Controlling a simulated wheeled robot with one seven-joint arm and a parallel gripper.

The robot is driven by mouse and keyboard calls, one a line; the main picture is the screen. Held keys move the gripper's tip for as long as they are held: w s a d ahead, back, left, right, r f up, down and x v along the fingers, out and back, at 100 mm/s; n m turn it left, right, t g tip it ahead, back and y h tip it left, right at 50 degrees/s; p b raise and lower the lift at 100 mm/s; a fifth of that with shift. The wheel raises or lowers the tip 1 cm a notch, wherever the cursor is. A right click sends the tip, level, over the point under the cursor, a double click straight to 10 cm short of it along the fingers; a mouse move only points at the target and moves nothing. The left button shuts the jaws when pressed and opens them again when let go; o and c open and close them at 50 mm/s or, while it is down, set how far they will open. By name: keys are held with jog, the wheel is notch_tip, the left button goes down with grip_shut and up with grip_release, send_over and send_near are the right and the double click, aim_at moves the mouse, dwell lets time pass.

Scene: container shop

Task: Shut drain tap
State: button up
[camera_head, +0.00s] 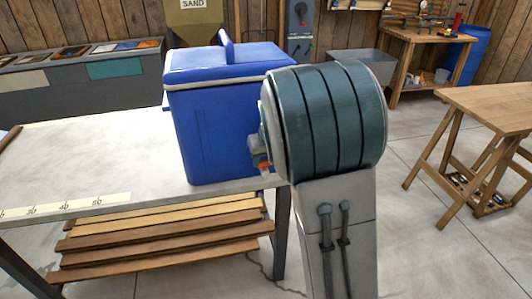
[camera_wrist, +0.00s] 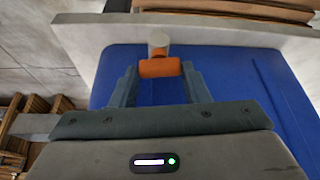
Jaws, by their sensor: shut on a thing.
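The blue cooler (camera_head: 215,125) stands on the light table, with its lid down and handle up. It also fills much of the wrist view (camera_wrist: 255,90). The drain tap is on its side, with an orange handle (camera_wrist: 160,68) and a round grey end (camera_wrist: 158,40) above it in the wrist view. My gripper (camera_wrist: 161,72) is shut on the orange handle, one finger at each side. In the head view, my arm covers most of the gripper, and only a bit of orange (camera_head: 264,166) shows beside it.
A wooden trestle table (camera_head: 495,105) stands at right, a workbench (camera_head: 425,37) behind. Open floor (camera_head: 410,175) lies between.

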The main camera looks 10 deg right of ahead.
jog(key=shift+m+h+p, duration=0.3)
jog(key=shift+m+p, duration=0.45)
jog(key=shift+m, duration=0.05)
jog(key=o, duration=1)
jog(key=p+v, duration=0.1)
jog(key=v, duration=1.2)
jog(key=shift+s+r, duration=0.2)
jog(key=shift+r, duration=0.1)
